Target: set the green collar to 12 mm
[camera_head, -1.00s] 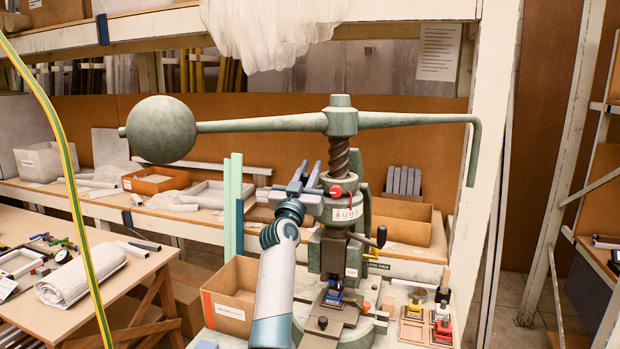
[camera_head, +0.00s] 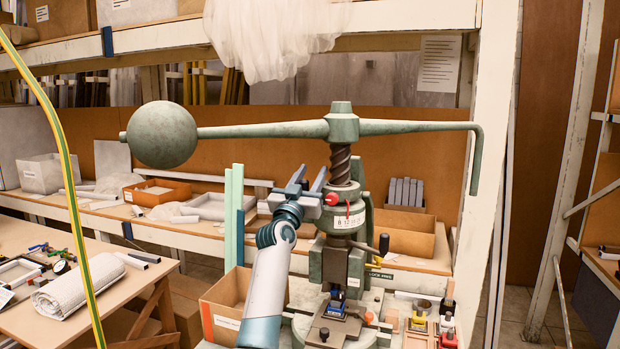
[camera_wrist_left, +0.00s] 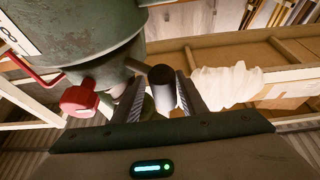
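The green collar (camera_head: 343,196) sits around the press screw, above a white number scale (camera_head: 350,221). A red knob (camera_head: 331,199) is on its front left, and it also shows in the wrist view (camera_wrist_left: 80,100). My left gripper (camera_head: 312,175) is just left of the collar. In the wrist view its two fingers (camera_wrist_left: 160,98) stand apart on both sides of a dark-ended round peg (camera_wrist_left: 162,88). A gap shows beside the left finger; contact on the right is unclear. The exact scale reading is too small to tell. My right gripper is out of view.
The press's long lever (camera_head: 265,130) with its heavy ball (camera_head: 162,134) spans above my left gripper. A cardboard box (camera_head: 222,312) stands left of the press. A blue block (camera_head: 336,306) lies at the press base. A yellow-green cable (camera_head: 62,150) hangs at the left.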

